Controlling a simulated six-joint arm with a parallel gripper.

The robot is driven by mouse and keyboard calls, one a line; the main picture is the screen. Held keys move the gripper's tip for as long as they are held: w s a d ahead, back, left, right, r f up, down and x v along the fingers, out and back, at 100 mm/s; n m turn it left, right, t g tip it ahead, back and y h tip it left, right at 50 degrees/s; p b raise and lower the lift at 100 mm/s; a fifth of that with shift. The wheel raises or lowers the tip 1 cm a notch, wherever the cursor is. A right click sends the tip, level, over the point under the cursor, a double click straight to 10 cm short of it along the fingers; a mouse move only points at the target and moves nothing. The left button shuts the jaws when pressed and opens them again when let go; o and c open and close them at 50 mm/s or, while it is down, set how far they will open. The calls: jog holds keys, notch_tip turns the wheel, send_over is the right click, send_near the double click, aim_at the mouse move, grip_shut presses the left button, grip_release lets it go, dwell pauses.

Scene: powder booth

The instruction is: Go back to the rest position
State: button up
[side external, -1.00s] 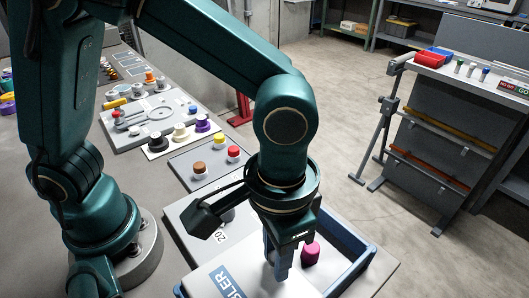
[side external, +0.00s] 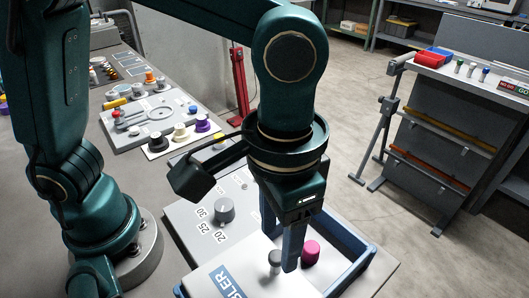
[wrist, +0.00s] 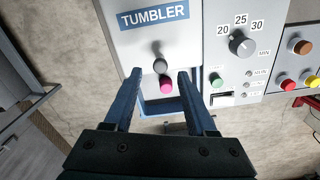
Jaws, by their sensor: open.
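My gripper (side external: 279,240) is open and empty, pointing down above the tumbler box. In the wrist view its two blue fingers (wrist: 160,76) stand apart, with a grey knob (wrist: 160,66) and a magenta knob (wrist: 166,86) showing in the gap between them. In the side view the grey knob (side external: 275,260) and the magenta knob (side external: 310,252) stand on the box beside the fingers. I cannot tell the exact height of the fingertips above them.
A blue rail (side external: 345,238) edges the tumbler box. A panel with a numbered grey dial (side external: 223,209) adjoins it. Boards with coloured knobs (side external: 180,132) lie on the bench farther back. A stand with a red box (side external: 430,59) is at right, across open floor.

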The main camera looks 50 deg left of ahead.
jog(key=shift+r, duration=0.2)
jog(key=shift+w+a+r, duration=0.1)
jog(key=shift+w+a, duration=0.1)
jog(key=shift+w, duration=0.05)
jog(key=w+a+r+n+t+h, duration=0.1)
jog(key=w+a+r+n+t, duration=0.15)
jog(key=a+r, duration=0.4)
jog(key=s+a+f+t, duration=0.1)
jog(key=s+a, duration=0.1)
jog(key=a, duration=0.3)
jog(key=s+a+f+t+y, duration=0.1)
jog(key=s+a+f+t, duration=0.1)
jog(key=a, duration=0.3)
jog(key=shift+s+f, duration=0.25)
jog(key=shift+s, duration=0.05)
